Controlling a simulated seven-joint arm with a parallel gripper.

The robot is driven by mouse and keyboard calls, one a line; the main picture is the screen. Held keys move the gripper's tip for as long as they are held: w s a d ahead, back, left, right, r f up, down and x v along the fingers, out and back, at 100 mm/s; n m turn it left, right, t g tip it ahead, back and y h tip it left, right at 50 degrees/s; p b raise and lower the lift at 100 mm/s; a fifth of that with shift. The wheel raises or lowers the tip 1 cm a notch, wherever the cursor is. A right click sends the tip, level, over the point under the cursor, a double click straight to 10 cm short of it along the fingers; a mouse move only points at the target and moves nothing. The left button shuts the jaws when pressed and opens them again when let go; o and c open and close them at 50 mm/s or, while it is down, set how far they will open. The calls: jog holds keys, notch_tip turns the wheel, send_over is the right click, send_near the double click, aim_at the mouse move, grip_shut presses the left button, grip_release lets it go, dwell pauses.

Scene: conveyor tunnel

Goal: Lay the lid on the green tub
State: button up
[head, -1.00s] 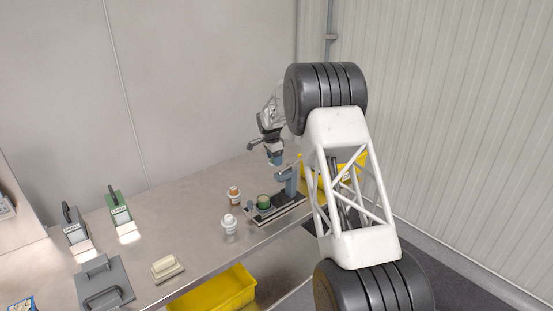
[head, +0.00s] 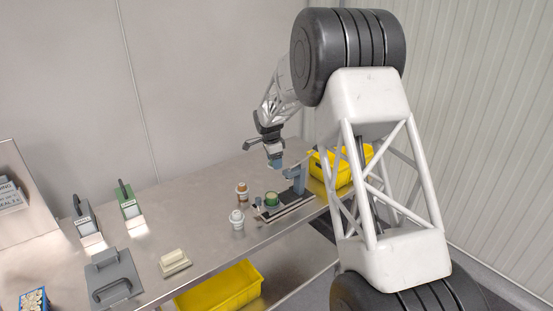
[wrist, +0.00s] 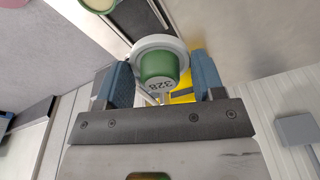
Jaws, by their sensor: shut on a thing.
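The green tub (head: 271,200) stands upright on a dark fixture (head: 285,212) at the front edge of the steel table. In the wrist view the green tub (wrist: 99,6) is cut by the top edge, open, with a pale inside. My gripper (head: 275,163) is above the table, a little above the tub and apart from it. The fingers' contact is partly hidden.
A white jar (head: 237,219) and a brown-topped jar (head: 242,191) stand left of the tub. A yellow bin (head: 335,169) is at the right. The table between the jars and the cream block (head: 174,260) is clear.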

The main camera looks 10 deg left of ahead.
jog(key=n, duration=0.1)
send_over(272, 195)
jog(key=w, duration=0.1)
notch_tip(272, 195, down, 3)
jog(key=shift+w+a+r, duration=0.15)
jog(key=shift+r, duration=0.05)
jog(key=shift+s+f+n, duration=0.3)
jog(key=shift+s+f, duration=0.15)
jog(key=shift+s, duration=0.2)
jog(key=shift+f, duration=0.2)
jog(key=shift+f, duration=2.2)
jog(key=shift+f, duration=0.25)
jog(key=o, duration=1.1)
jog(key=shift+r, duration=0.15)
jog(key=shift+r, duration=3.35)
